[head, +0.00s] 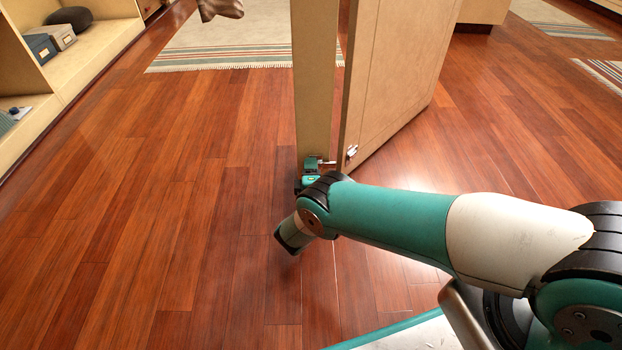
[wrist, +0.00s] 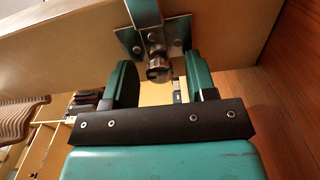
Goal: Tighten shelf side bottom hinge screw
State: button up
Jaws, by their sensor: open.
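The hinge screw (wrist: 159,70) is a round metal knob with a slotted end in the wrist view. It sits below a metal hinge plate (wrist: 127,42), which is fixed with smaller screws to the pale wooden shelf side (wrist: 225,30). My gripper (wrist: 161,80) is open, with one dark green finger on each side of the screw and a visible gap to each. In the head view my gripper (head: 313,170) is low at the foot of the upright shelf side (head: 315,90). The screw itself cannot be made out there.
A wooden door (head: 395,70) stands open just right of the upright, with a small metal fitting (head: 350,152) at its lower edge. Open shelving (head: 85,55) with boxes is at the far left. The floor (head: 150,200) left of my arm is clear. A striped rug (head: 235,40) lies behind.

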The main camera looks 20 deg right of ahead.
jog(key=p+v, duration=1.2)
jog(key=v, duration=0.5)
jog(key=shift+s, duration=0.2)
jog(key=shift+a, duration=0.1)
